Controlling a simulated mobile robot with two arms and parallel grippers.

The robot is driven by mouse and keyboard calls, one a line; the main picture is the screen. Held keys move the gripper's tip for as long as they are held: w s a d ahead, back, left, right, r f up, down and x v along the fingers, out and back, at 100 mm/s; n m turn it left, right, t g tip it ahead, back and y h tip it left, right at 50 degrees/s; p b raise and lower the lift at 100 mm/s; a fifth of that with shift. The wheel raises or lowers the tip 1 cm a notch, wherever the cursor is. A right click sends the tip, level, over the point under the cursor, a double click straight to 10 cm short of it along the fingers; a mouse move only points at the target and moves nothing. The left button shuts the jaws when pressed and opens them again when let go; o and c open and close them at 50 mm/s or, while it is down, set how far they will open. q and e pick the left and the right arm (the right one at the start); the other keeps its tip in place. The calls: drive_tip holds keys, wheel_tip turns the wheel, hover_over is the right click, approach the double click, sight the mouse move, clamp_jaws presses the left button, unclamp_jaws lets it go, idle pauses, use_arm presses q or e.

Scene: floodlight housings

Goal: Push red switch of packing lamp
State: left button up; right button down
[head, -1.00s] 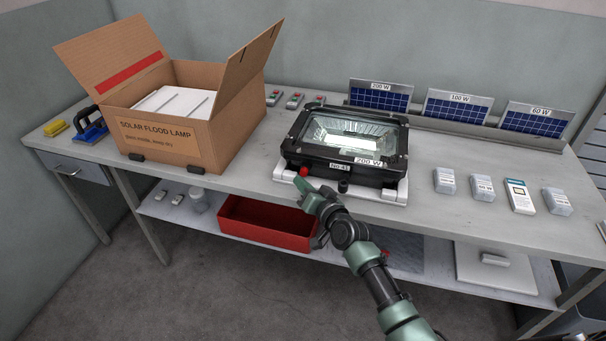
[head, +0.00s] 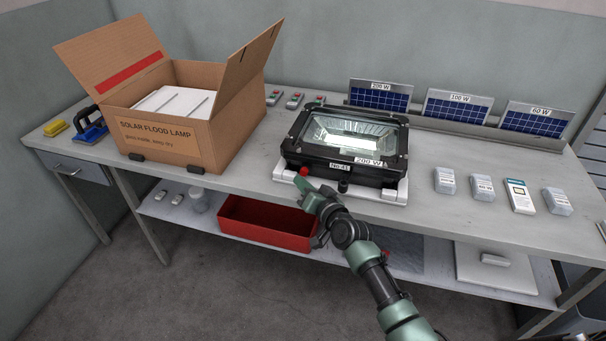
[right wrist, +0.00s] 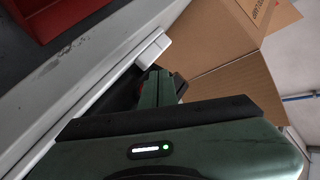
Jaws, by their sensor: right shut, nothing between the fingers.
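The packing lamp (head: 345,141) is a black floodlight labelled 200 W, lying in a white cradle on the table. Its red switch (head: 303,171) is a small red knob at the front left of the lamp. My right gripper (head: 303,182) is shut and empty, with its tips right at the red switch; I cannot tell whether they touch it. My left gripper is not in view.
An open cardboard box (head: 160,143) stands left of the lamp. Solar panels (head: 458,106) stand in a rack behind, and several small packs (head: 483,187) lie to the right. A red bin (head: 262,226) sits on the lower shelf.

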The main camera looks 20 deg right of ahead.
drive_tip(key=shift+w+d, duration=0.2)
drive_tip(key=shift+w, duration=0.15)
drive_tip(key=shift+w+d+r+b, duration=0.15)
drive_tip(key=shift+w+d+b, duration=0.35)
drive_tip(key=shift+w+b, duration=0.1)
idle(1.3)
drive_tip(key=shift+s+a+p, duration=0.5)
drive_tip(key=shift+s+p, duration=0.3)
drive_tip(key=shift+s+a, duration=0.15)
